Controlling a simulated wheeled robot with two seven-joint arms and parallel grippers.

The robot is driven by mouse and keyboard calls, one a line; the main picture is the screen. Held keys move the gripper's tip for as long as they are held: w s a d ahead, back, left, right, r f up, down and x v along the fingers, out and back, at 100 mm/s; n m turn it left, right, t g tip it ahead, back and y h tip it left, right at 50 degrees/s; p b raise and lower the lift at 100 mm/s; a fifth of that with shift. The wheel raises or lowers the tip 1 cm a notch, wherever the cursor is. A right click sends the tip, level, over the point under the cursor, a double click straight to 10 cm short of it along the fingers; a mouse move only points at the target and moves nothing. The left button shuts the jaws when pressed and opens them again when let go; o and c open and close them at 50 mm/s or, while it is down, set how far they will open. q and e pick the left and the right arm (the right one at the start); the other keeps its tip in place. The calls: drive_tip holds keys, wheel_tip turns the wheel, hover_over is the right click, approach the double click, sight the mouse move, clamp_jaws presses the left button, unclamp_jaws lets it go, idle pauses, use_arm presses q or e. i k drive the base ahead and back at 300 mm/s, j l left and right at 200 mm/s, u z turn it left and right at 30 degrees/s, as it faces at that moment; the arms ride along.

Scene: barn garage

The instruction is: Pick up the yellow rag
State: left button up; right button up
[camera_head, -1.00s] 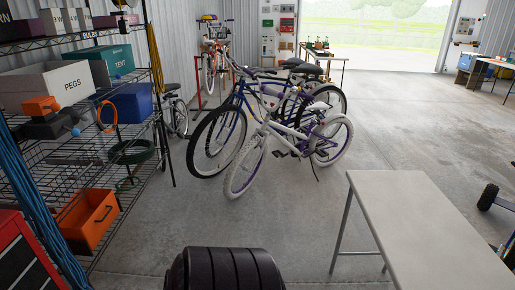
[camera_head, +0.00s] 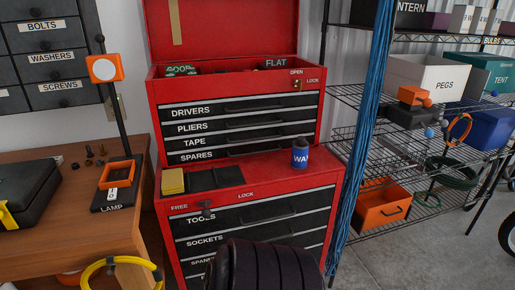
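A small yellow, square, folded-looking item (camera_head: 173,181), which looks like the yellow rag, lies on the ledge of the red tool chest (camera_head: 262,165), at the ledge's left end. It sits beside a dark flat tray (camera_head: 216,179). Its top and front face show, and nothing covers it. Neither of my grippers is in view.
A blue can (camera_head: 300,153) stands on the same ledge at the right. A wooden bench (camera_head: 60,240) with a lamp (camera_head: 117,180), a black case (camera_head: 28,185) and a yellow cable coil (camera_head: 120,262) is at left. Blue cables (camera_head: 362,130) hang beside wire shelves (camera_head: 400,155) at right.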

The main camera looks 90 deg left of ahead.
sight(172, 179)
drive_tip(key=u, duration=3.4)
drive_tip(key=i+j, duration=0.1)
drive_tip(key=j, duration=0.35)
drive_tip(key=i+j, duration=0.1)
drive_tip(key=j, duration=0.4)
drive_tip(key=i+j+z, duration=0.1)
drive_tip(key=j, duration=0.35)
